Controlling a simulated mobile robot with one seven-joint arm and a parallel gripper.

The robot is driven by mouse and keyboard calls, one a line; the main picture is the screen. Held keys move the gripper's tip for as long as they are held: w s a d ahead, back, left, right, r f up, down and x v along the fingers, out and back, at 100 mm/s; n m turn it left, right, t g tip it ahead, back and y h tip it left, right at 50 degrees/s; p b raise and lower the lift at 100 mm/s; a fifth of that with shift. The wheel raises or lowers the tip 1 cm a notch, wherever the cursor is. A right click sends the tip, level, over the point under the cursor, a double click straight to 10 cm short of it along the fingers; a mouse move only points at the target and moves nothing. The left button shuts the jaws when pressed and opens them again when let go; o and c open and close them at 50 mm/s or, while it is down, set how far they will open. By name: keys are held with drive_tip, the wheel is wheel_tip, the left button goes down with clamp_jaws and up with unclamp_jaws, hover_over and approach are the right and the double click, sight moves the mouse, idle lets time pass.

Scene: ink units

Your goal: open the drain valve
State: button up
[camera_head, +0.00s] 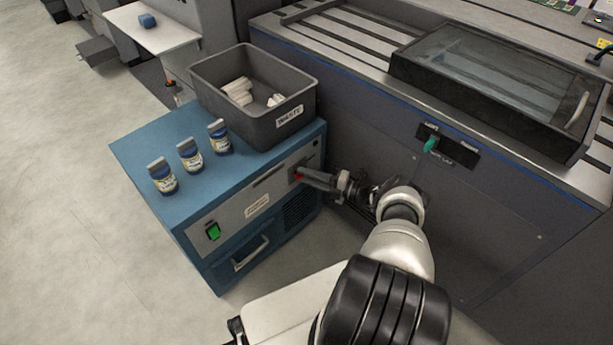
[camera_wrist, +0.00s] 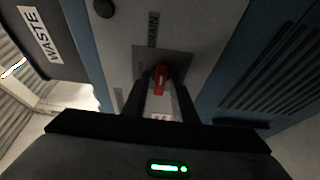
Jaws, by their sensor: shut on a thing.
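The drain valve's red handle (camera_wrist: 161,80) is at the centre of the wrist view, in front of a dark plate under the word DRAIN. In the head view a little of the red handle (camera_head: 298,177) shows on the front panel of the blue cabinet. My gripper (camera_wrist: 160,92) is shut on the red handle, one dark finger on each side of it. In the head view my gripper (camera_head: 312,180) reaches the panel from the right. The fingers hide part of the handle there.
The blue cabinet (camera_head: 150,215) carries a grey WASTE bin (camera_head: 290,128) with white pieces inside, and several small labelled bottles (camera_head: 190,156). A green switch (camera_head: 212,231) sits on its front.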

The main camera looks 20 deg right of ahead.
idle(0.4)
drive_tip(key=o, duration=0.7)
drive_tip(key=v, duration=0.7)
drive_tip(key=shift+s+d, duration=0.15)
